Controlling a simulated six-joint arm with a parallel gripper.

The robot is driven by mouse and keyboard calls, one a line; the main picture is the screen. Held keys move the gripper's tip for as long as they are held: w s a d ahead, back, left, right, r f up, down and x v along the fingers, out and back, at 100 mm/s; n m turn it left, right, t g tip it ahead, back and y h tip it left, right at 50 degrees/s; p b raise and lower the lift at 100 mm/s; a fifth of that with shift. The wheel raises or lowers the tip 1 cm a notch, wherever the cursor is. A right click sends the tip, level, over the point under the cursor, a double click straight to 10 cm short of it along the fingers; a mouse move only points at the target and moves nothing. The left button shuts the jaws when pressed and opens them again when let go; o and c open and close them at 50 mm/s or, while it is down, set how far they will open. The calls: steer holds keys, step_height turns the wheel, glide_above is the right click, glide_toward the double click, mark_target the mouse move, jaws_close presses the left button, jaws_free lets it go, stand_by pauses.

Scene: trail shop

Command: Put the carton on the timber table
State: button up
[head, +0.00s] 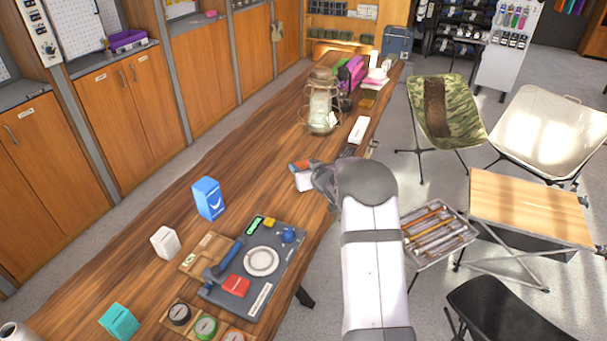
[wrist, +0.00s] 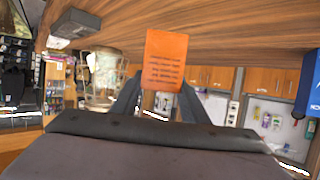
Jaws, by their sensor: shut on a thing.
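The carton (head: 304,180) is small, with white sides and an orange and grey top, at the right edge of the long wooden table in the head view. In the wrist view the carton (wrist: 166,62) shows an orange face with dark print. My gripper (head: 315,178) is shut on it, one finger on each side in the wrist view. I cannot tell whether the carton touches the long table (head: 262,150). A small folding table (head: 530,208) with a light timber top stands at the right, its top bare.
A blue box (head: 208,198), a white box (head: 165,242) and a grey tool tray (head: 285,262) are on the long table. A lantern (head: 321,105) stands beyond the carton. A mesh rack of poles (head: 437,236) and camp chairs (head: 447,112) surround the folding table.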

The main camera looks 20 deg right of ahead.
steer(key=shift+f, duration=1.5)
steer(key=shift+f, duration=0.2)
steer(key=o, duration=1.1)
steer(key=shift+o, duration=0.2)
steer(key=shift+r, duration=0.2)
steer(key=b+v, duration=0.1)
steer(key=v, duration=1.1)
